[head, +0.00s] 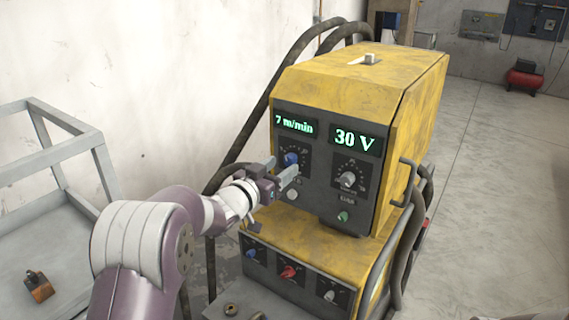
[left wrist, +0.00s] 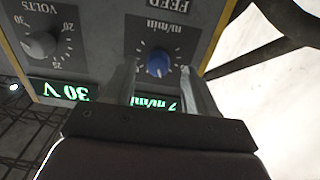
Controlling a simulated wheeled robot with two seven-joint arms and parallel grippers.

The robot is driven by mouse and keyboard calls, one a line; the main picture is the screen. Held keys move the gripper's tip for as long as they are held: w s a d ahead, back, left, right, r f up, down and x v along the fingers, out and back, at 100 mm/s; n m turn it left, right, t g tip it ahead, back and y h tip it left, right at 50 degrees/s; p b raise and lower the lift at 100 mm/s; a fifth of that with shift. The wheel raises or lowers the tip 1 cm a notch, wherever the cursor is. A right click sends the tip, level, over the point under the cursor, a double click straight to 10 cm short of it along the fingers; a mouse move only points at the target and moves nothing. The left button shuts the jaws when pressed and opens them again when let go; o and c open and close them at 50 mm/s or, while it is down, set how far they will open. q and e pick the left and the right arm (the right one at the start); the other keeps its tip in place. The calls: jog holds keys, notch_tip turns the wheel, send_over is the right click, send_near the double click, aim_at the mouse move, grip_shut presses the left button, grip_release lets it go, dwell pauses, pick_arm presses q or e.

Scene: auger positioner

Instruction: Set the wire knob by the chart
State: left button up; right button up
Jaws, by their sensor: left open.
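The yellow welding machine (head: 340,100) stands ahead with a dark front panel. Its left display (head: 295,124) reads 7 m/min and its right display (head: 356,140) reads 30 V. The blue knob (head: 291,159) sits under the m/min display; in the left wrist view the blue knob (left wrist: 158,65) is on the dial marked m/min FEED. A grey knob (head: 347,179) is on the volts dial. My left gripper (head: 284,172) is open, its fingers pointing at the blue knob, one on each side in the wrist view; contact cannot be told. No chart can be made out. My right gripper is not in view.
A lower yellow unit (head: 310,262) carries a blue, a red and a grey knob. Thick dark hoses loop behind and beside the machine. A grey metal frame cart (head: 60,150) stands at the left. Open floor (head: 490,180) lies to the right.

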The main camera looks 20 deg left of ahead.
aim_at(291, 159)
pick_arm(q)
jog(key=shift+x, duration=1.2)
jog(key=shift+w+d, duration=0.15)
jog(key=shift+w, duration=0.05)
jog(key=c, duration=1.1)
jog(key=shift+o, duration=0.2)
